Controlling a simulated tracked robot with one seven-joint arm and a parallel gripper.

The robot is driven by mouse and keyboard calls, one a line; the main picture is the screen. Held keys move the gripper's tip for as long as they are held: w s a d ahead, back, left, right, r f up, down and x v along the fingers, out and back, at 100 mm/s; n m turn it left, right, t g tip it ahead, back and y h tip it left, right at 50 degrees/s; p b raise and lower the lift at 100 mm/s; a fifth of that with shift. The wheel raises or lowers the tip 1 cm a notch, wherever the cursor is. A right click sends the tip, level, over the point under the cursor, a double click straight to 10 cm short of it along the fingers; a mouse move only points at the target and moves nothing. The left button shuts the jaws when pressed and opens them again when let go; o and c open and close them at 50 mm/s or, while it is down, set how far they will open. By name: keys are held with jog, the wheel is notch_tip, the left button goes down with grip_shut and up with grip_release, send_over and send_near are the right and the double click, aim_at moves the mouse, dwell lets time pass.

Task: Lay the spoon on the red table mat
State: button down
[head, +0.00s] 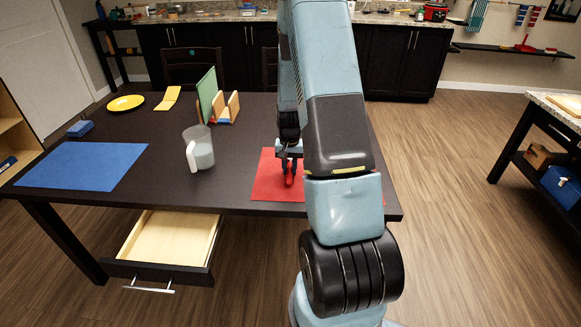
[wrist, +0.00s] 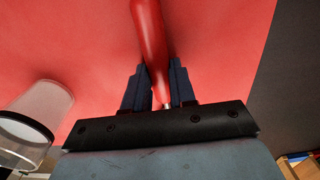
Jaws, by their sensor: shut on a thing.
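The red table mat (head: 265,186) lies on the dark table near its right front part, partly hidden behind my arm. It fills most of the wrist view (wrist: 222,50). My gripper (head: 289,168) is over the mat, pointing down. It is shut on the spoon, whose red handle (wrist: 149,40) runs between the two fingers (wrist: 155,86) in the wrist view. The handle also shows in the head view (head: 290,179). The spoon's bowl is hidden. I cannot tell whether the spoon touches the mat.
A clear pitcher (head: 199,150) stands left of the mat. A blue mat (head: 82,165), a yellow plate (head: 126,103) and a wooden holder (head: 226,108) are farther left and back. An open drawer (head: 168,240) juts from the table front.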

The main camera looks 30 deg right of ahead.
jog(key=c, duration=0.9)
grip_release()
notch_tip(320, 180, up, 12)
notch_tip(320, 180, up, 11)
jog(key=n+t, duration=0.1)
jog(key=n, duration=0.1)
send_over(289, 168)
jog(key=s+a, duration=0.3)
jog(key=a, duration=0.3)
jog(key=s+a+r+n+t, duration=0.1)
jog(key=s+a+r, duration=0.3)
jog(key=s, duration=0.3)
jog(key=s+a+r+n+t, duration=0.2)
jog(key=s+a+r, duration=0.2)
jog(key=s+r, duration=0.2)
jog(key=s+a+r+n+t, duration=0.1)
jog(key=s+a+r, duration=0.3)
jog(key=s, duration=0.5)
jog(key=shift+s+r+n+t, duration=0.15)
jog(key=shift+r+n, duration=0.05)
jog(key=shift+r, duration=0.3)
jog(key=shift+s+r+n+t, duration=0.15)
jog(key=shift+r+n, duration=0.05)
jog(key=shift+r, duration=0.25)
